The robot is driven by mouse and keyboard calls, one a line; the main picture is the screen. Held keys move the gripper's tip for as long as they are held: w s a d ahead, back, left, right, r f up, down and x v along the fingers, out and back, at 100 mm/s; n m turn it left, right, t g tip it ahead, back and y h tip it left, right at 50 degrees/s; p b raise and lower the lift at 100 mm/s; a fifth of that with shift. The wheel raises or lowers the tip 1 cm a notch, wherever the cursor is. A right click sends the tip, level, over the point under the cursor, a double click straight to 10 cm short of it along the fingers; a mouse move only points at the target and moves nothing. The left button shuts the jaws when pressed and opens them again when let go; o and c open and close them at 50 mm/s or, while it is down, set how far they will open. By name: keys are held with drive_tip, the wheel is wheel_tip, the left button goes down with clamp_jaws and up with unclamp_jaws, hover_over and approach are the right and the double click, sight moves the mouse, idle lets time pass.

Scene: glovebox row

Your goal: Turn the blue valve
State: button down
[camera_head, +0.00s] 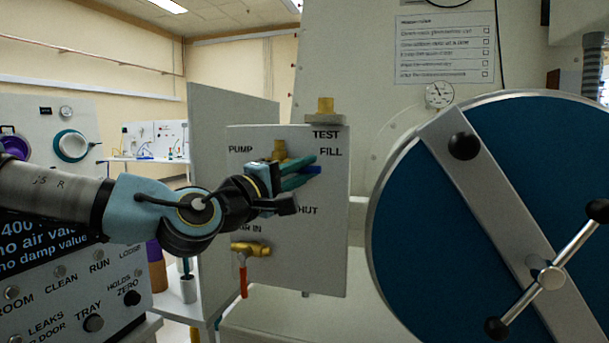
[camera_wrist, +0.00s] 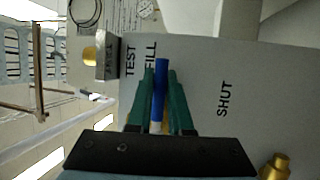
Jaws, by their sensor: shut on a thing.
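The blue valve handle (camera_head: 313,170) is on a grey panel (camera_head: 325,250) and points right, just below the word FILL. In the wrist view the blue handle (camera_wrist: 159,85) lies between the two green fingers of my gripper (camera_wrist: 160,100), with its tip near FILL. In the head view my gripper (camera_head: 303,172) reaches in from the left and is shut on the handle. The valve's body and pivot are mostly hidden behind the gripper.
A red-handled brass valve (camera_head: 243,272) sits low on the same panel. A brass fitting (camera_head: 325,106) stands on top. A large round blue door (camera_head: 490,220) with a silver bar and black knobs is close on the right. A control console (camera_head: 60,270) is at left.

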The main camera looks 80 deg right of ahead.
drive_tip(key=shift+r, duration=0.1)
drive_tip(key=c, duration=0.8)
unclamp_jaws()
drive_tip(key=shift+c, duration=0.2)
drive_tip(key=b+v, duration=0.3)
drive_tip(key=v, duration=0.7)
drive_tip(key=shift+w+a, duration=0.15)
drive_tip(key=shift+a, duration=0.2)
